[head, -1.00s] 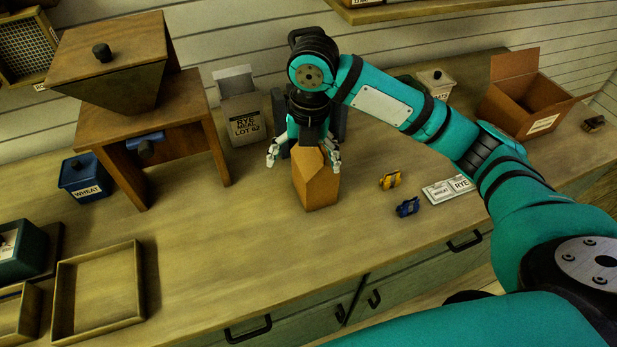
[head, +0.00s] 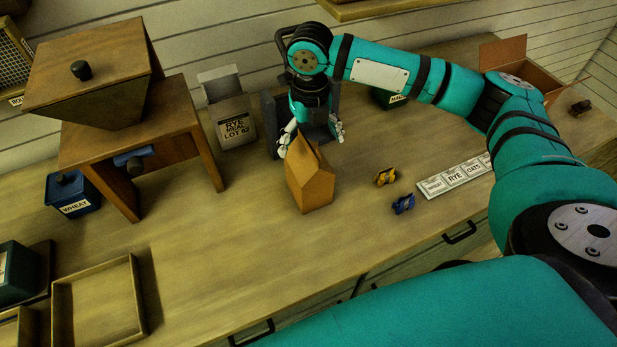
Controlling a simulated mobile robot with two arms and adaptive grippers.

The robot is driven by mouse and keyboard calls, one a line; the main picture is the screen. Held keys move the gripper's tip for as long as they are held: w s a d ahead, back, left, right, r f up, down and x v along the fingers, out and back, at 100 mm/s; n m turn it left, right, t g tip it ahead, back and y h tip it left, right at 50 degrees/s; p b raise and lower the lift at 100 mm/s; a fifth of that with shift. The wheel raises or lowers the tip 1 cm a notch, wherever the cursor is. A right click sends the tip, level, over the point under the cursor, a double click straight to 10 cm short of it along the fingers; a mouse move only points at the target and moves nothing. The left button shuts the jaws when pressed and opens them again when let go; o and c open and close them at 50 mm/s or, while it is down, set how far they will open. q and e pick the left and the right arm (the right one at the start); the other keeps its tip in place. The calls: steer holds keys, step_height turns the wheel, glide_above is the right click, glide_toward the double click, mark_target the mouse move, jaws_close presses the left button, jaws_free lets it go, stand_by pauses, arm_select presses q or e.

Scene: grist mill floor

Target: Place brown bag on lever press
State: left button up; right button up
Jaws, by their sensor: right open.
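The brown bag (head: 310,188) stands upright on the bench, with a folded, peaked top. My right gripper (head: 312,138) is open just behind the bag's top, its fingers spread and pointing down. One fingertip overlaps the bag's upper left edge in the picture; I cannot tell whether they touch. The bag stands in front of a dark grey upright device, apparently the lever press (head: 269,125), which is mostly hidden behind my right gripper and forearm. My left gripper is not in view.
A wooden hopper stand (head: 95,75) and blue wheat box (head: 73,193) are left. A rye meal bag (head: 231,112) stands behind. Yellow (head: 386,176) and blue (head: 403,203) clips and label cards (head: 455,175) lie right. An empty tray (head: 98,300) is front left. The bench front centre is clear.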

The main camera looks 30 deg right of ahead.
mark_target(309, 160)
step_height(309, 160, down, 2)
steer(key=shift+f, duration=0.1)
steer(key=shift+a+f+p, duration=0.1)
steer(key=shift+f+p, duration=0.3)
step_height(309, 160, down, 4)
steer(key=shift+r+p, duration=0.15)
steer(key=shift+p, duration=0.55)
steer(key=shift+f, duration=0.5)
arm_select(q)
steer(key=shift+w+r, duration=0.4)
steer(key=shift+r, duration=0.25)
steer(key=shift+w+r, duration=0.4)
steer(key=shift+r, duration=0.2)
arm_select(e)
steer(key=c, duration=0.4)
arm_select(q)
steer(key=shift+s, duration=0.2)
arm_select(e)
steer(key=shift+r, duration=0.1)
steer(key=c, duration=1.2)
